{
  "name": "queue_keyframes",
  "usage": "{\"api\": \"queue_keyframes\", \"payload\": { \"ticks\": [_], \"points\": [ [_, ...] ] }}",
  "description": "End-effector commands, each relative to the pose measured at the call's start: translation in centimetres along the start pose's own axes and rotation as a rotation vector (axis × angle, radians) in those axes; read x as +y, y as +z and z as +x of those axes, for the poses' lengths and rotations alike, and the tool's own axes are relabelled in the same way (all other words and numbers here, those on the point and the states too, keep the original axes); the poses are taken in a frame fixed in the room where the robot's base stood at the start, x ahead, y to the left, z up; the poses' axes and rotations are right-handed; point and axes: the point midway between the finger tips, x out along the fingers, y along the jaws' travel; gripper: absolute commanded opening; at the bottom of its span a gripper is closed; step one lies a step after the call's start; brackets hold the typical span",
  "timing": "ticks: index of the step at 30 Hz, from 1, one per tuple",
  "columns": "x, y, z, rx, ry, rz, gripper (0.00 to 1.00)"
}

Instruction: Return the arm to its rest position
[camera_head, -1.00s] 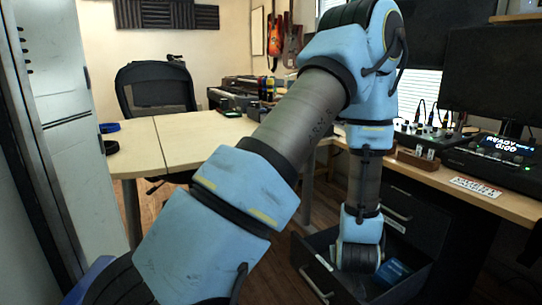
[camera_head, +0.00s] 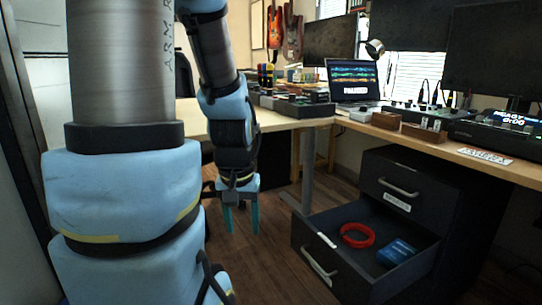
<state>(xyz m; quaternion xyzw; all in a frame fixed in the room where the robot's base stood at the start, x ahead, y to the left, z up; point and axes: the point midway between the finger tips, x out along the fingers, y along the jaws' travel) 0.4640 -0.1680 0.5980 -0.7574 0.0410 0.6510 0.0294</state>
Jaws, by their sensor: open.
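My arm stands upright at the left of the head view, its forearm bent over and hanging down. My gripper (camera_head: 241,218) points down at the middle left, its two teal fingers apart with nothing between them. It hangs in front of the wooden floor, left of the open drawer (camera_head: 318,262) and apart from it. Part of the desk behind is hidden by my arm.
The lower drawer stands pulled out, holding a red ring-shaped coil (camera_head: 357,235) and a blue box (camera_head: 396,252). The drawer above it (camera_head: 400,188) is shut. The desk (camera_head: 460,158) carries a laptop (camera_head: 354,82) and audio gear. Floor (camera_head: 270,240) is clear between gripper and drawer.

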Motion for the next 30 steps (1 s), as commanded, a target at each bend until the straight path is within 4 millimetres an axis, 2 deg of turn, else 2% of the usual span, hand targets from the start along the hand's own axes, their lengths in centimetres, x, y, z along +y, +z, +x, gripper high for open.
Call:
{"api": "queue_keyframes", "payload": {
  "ticks": [1, 3, 8, 14, 17, 30],
  "points": [
    [-0.9, 0.7, -0.4, -0.015, -0.010, -0.004, 0.58],
    [-0.5, 0.2, -2.0, -0.014, -0.007, 0.000, 0.58],
    [-0.4, -0.1, -4.2, -0.014, -0.006, 0.000, 0.58],
    [-0.4, -0.7, -7.8, -0.013, -0.006, 0.000, 0.58],
    [-0.3, -1.1, -10.4, -0.012, -0.006, 0.000, 0.58],
    [-0.2, -3.2, -24.1, -0.012, -0.005, 0.000, 0.58]
  ]
}}
